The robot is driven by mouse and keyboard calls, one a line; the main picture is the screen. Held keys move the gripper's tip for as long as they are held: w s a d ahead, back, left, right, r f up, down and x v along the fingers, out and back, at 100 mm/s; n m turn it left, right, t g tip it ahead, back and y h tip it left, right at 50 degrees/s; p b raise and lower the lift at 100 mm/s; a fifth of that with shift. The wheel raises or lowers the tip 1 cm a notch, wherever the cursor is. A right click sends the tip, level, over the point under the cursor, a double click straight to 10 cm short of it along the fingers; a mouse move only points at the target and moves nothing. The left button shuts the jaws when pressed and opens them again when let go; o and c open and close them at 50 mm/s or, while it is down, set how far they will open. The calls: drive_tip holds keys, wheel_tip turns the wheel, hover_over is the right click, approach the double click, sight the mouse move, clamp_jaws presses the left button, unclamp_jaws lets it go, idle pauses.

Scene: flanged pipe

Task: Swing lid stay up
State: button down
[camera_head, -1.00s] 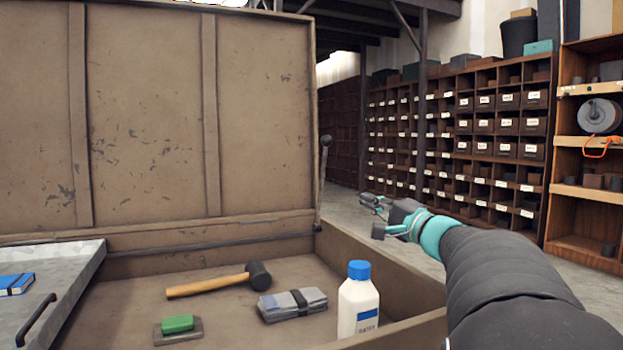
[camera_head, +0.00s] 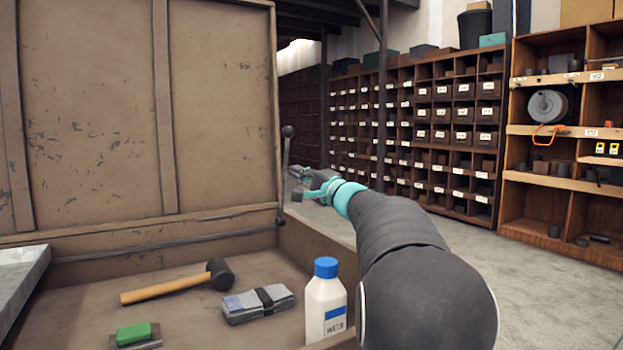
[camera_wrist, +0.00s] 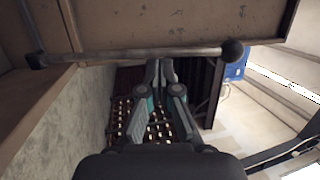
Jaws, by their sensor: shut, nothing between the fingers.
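The lid stay (camera_head: 284,175) is a thin grey rod with a dark ball knob (camera_head: 288,131) at its top. It stands nearly upright at the right edge of the large raised brown lid (camera_head: 220,110). In the wrist view the stay (camera_wrist: 140,54) crosses the upper part of the picture, with its knob (camera_wrist: 233,52) at the right. My gripper (camera_head: 295,174) is just right of the rod in the head view. In the wrist view my gripper (camera_wrist: 160,66) is shut and empty, its fingertips close to the rod. I cannot tell whether they touch it.
The open chest holds a mallet (camera_head: 165,291), a grey folded cloth bundle (camera_head: 258,303), a white bottle with a blue cap (camera_head: 326,300) and a green block (camera_head: 133,333). Shelves of drawers (camera_head: 440,130) stand behind. The floor at right (camera_head: 540,295) is clear.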

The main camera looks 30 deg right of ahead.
drive_tip(key=shift+x, duration=1.15)
drive_tip(key=shift+r+p, duration=0.1)
drive_tip(key=shift+p, duration=0.2)
drive_tip(key=w+g+p, duration=0.3)
drive_tip(key=w+p, duration=0.4)
drive_tip(key=w, duration=0.3)
drive_tip(key=shift+w+r+m+h, duration=0.3)
drive_tip(key=shift+w+r, duration=0.1)
drive_tip(key=shift+r, duration=0.05)
drive_tip(key=s+d+r, duration=0.1)
drive_tip(key=s+r, duration=0.1)
drive_tip(key=s, duration=0.4)
drive_tip(key=s+d+r+b, duration=0.1)
drive_tip(key=s+r, duration=0.2)
drive_tip(key=s, duration=0.3)
drive_tip(key=shift+s+d+r, duration=0.2)
drive_tip(key=shift+s+d, duration=0.2)
